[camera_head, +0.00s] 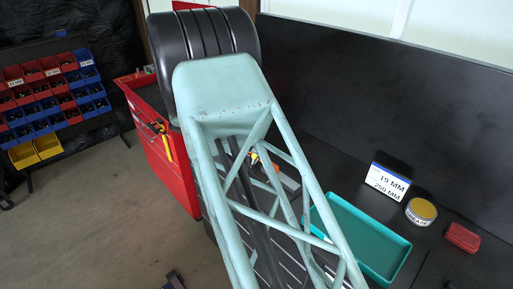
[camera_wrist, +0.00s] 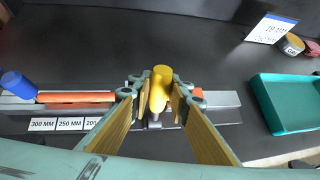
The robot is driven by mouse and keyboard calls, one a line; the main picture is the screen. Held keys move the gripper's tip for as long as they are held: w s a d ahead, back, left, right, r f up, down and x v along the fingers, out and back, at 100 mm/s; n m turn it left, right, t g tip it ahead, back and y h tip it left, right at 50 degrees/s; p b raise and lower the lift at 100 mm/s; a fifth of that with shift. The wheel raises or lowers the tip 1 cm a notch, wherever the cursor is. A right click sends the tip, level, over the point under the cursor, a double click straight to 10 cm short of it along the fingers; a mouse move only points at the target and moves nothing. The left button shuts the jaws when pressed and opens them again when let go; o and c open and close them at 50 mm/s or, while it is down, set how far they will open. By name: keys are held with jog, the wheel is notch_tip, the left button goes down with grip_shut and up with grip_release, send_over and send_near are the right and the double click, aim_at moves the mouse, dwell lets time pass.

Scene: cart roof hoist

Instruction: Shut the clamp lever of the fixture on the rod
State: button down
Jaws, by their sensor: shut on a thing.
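In the wrist view the clamp lever has a yellow handle (camera_wrist: 160,76) that stands between my fingertips. My gripper (camera_wrist: 158,97) is shut on it, with one finger on each side. The grey fixture (camera_wrist: 225,98) runs left to right behind my fingers. An orange rod (camera_wrist: 75,97) lies along it, with a blue stop (camera_wrist: 17,84) at its left end. The rod's middle and the clamp's base are mostly hidden by my fingers. In the head view my arm covers most of the fixture, and my fingertips cannot be made out.
Labels reading 300 MM and 250 MM (camera_wrist: 70,124) lie before the fixture. A teal tray (camera_head: 398,262) is at right, near a 19 MM / 250 MM sign (camera_head: 388,182), a grease tin (camera_head: 421,211) and a red box (camera_head: 462,237). A dark panel (camera_head: 400,100) stands behind the bench.

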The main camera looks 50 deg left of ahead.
jog(key=c, duration=2.4)
grip_release()
jog(key=shift+s, duration=0.1)
jog(key=shift+v, duration=5.9)
